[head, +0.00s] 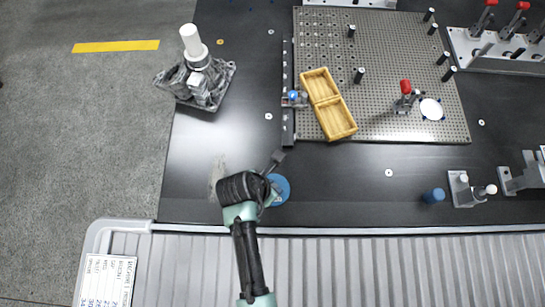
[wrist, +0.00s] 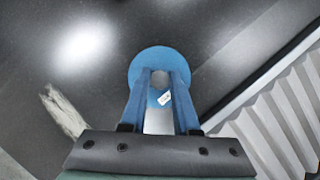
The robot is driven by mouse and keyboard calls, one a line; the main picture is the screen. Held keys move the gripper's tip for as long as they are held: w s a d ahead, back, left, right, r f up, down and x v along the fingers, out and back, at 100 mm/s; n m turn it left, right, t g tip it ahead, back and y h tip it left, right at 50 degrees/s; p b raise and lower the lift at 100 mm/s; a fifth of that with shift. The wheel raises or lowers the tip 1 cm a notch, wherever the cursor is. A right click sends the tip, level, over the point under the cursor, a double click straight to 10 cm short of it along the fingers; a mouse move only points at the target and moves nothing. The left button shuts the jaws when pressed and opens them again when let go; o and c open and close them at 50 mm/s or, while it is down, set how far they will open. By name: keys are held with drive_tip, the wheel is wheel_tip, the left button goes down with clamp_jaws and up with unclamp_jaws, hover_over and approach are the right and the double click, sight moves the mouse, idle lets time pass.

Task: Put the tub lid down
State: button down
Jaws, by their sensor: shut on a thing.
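The tub lid is a round blue disc (head: 281,190) near the front edge of the dark table, partly hidden by my gripper (head: 274,180). In the wrist view the lid (wrist: 147,62) lies flat beyond the fingertips, with a grey round knob at its middle. My gripper (wrist: 160,80) is shut on the knob of the lid. A small white label shows between the fingers. I cannot tell whether the lid touches the table or is held just above it.
A wooden two-compartment tray (head: 322,88) lies on the perforated plate (head: 385,30). A grey casting with a white cylinder (head: 197,78) stands at the left. A blue knob-like part (head: 434,196) is at the right. Ribbed bellows (head: 400,270) run along the front. Table left of the lid is clear.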

drive_tip(key=c, duration=0.7)
unclamp_jaws()
drive_tip(key=shift+f, duration=0.1)
drive_tip(key=shift+o, duration=0.2)
